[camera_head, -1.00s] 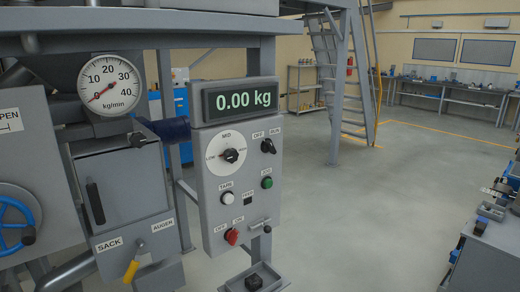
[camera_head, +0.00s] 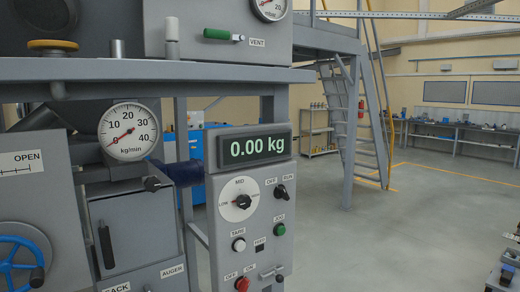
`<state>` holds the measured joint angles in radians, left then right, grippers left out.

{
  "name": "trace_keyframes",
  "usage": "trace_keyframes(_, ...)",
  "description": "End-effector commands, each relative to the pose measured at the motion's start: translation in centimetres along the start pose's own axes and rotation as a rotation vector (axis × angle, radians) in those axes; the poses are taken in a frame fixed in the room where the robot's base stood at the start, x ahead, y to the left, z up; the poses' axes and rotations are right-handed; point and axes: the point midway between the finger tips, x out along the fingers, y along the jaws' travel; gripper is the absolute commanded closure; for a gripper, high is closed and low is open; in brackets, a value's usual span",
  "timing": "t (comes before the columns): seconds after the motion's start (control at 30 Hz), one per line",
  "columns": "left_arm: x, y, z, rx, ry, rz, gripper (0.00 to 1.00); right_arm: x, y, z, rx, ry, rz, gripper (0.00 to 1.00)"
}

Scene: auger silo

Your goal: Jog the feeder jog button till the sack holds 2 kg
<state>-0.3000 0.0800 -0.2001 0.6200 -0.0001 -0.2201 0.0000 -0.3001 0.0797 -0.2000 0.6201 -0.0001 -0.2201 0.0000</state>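The green jog button (camera_head: 279,229) sits on the right side of the grey control panel (camera_head: 226,266), under the OFF/RUN switch (camera_head: 280,192). The display (camera_head: 254,148) on top of the panel reads 0.00 kg. A white TARE button (camera_head: 239,244) and a red OFF/ON switch (camera_head: 242,284) are lower on the panel. The round kg/min gauge (camera_head: 129,132) has its needle near zero. Neither gripper is in view.
A blue handwheel (camera_head: 18,262) is at the lower left, beside the OPEN plate. A green-handled VENT valve (camera_head: 222,35) is above the display. Steel stairs (camera_head: 362,130) stand behind at the right. The floor right of the panel is clear.

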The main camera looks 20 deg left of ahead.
Motion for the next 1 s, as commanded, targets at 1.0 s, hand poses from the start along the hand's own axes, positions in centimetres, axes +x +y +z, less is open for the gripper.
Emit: trace_keyframes(1.0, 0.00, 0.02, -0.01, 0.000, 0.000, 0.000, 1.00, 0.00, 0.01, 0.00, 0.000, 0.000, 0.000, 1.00)
